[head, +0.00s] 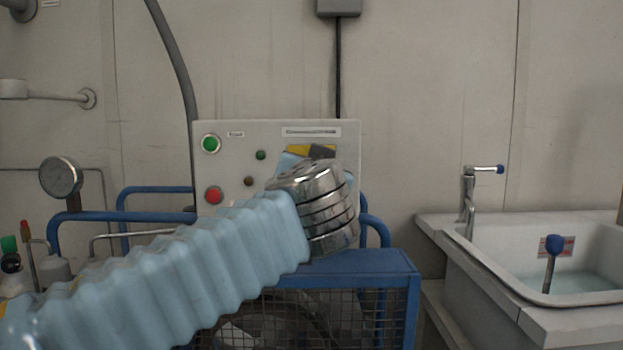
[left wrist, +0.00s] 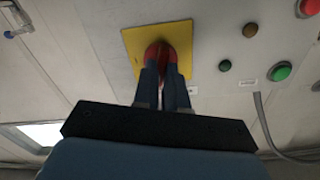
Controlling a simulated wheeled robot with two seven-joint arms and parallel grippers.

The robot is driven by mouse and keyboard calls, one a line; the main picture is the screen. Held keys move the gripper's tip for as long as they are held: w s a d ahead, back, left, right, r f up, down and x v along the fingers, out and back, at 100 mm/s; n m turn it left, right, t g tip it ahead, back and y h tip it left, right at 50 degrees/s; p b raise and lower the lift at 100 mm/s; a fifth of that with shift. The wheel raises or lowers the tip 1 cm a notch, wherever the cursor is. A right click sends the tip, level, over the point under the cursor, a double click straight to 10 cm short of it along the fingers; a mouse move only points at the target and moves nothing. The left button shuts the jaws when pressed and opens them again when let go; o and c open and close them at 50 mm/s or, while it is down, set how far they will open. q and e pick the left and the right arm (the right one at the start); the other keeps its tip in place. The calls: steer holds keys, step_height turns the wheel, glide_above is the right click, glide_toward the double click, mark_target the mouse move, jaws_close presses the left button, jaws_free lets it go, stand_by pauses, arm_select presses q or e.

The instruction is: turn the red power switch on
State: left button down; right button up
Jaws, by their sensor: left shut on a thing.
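The red power switch (left wrist: 158,50) sits on a yellow plate (left wrist: 132,40) on the panel, seen in the left wrist view. My left gripper (left wrist: 164,66) is shut on the switch, its two dark fingers close together on the red handle. The fingers cover part of the switch, so its exact angle cannot be told. In the head view, my left arm and wrist cover the switch, and only a bit of the yellow plate (head: 297,150) shows on the grey panel (head: 225,168). My right gripper is in neither view.
The panel also carries a green button (head: 211,143), a red button (head: 213,195) and small lamps. It stands above a blue-framed unit with a mesh front (head: 390,300). A sink (head: 520,290) with a tap is at the right. A gauge (head: 60,177) is at the left.

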arm_select(q)
steer(key=m, duration=1.4)
steer(key=shift+d+f+p, duration=0.15)
steer(key=shift+f+p, duration=0.05)
steer(key=shift+p, duration=0.15)
steer(key=shift+m, duration=0.3)
steer(key=c, duration=1.2)
jaws_free()
steer(key=shift+s, duration=0.1)
steer(key=shift+s+b, duration=1)
steer(key=shift+s, duration=5.85)
